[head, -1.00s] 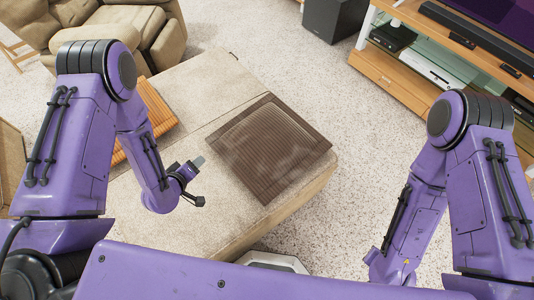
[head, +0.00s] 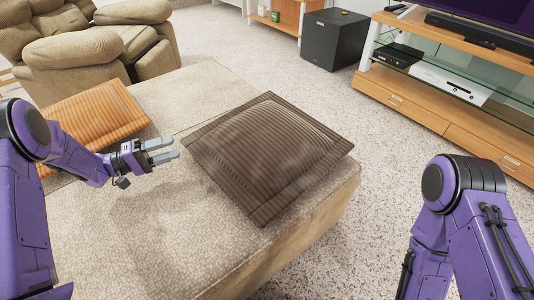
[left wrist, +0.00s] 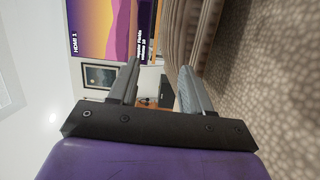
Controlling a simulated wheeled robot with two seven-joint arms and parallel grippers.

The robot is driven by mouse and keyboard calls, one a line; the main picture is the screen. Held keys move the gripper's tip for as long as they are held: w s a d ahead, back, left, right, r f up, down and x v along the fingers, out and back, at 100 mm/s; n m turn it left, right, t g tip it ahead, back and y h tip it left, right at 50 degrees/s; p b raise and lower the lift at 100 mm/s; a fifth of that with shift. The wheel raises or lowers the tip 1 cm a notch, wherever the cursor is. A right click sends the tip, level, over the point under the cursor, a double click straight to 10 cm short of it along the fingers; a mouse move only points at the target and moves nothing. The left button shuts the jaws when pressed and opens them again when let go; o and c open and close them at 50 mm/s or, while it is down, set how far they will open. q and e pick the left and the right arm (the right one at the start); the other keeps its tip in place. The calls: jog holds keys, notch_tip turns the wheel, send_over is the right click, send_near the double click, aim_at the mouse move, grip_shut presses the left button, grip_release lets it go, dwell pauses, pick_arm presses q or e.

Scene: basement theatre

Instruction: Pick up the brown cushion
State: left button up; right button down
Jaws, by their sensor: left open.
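The brown cushion (head: 268,150) is ribbed and square, with a flat border. It lies on the beige ottoman (head: 200,243) near its right end. My left gripper (head: 176,149) is open and empty, low over the ottoman, just left of the cushion's left corner and pointing toward it. A small gap shows between fingertips and cushion. In the left wrist view the open fingers (left wrist: 155,82) show, with the cushion (left wrist: 190,35) beyond them and the ottoman surface at the right. My right arm is at the lower right; its gripper is out of view.
An orange cushion (head: 96,118) lies on the ottoman behind my left forearm. A beige recliner (head: 95,45) stands at the back left. A black subwoofer (head: 334,38) and a wooden TV stand (head: 430,105) stand at the back right. Carpet (head: 375,140) is clear right of the ottoman.

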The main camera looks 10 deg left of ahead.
pick_arm(q)
jog(key=b, duration=0.3)
send_near(197, 155)
jog(key=shift+w+d+f, duration=0.3)
jog(key=shift+d+f, duration=0.05)
jog(key=shift+d, duration=0.1)
jog(key=shift+w+d+f, duration=0.3)
jog(key=shift+w+d, duration=0.05)
jog(key=shift+d, duration=0.15)
jog(key=b+x, duration=0.1)
jog(key=x, duration=0.6)
jog(key=shift+d+r+b, duration=0.15)
jog(key=shift+d+b, duration=0.05)
jog(key=shift+b, duration=0.2)
jog(key=shift+w+r, duration=0.1)
jog(key=shift+w, duration=0.05)
pick_arm(e)
jog(key=shift+n+g+y, duration=0.5)
jog(key=shift+g, duration=0.1)
jog(key=f, duration=0.1)
jog(key=s+f, duration=0.1)
jog(key=f, duration=0.3)
jog(key=shift+s+a+f, duration=0.2)
jog(key=shift+s+a, duration=0.05)
jog(key=shift+a, duration=0.05)
pick_arm(q)
grip_shut()
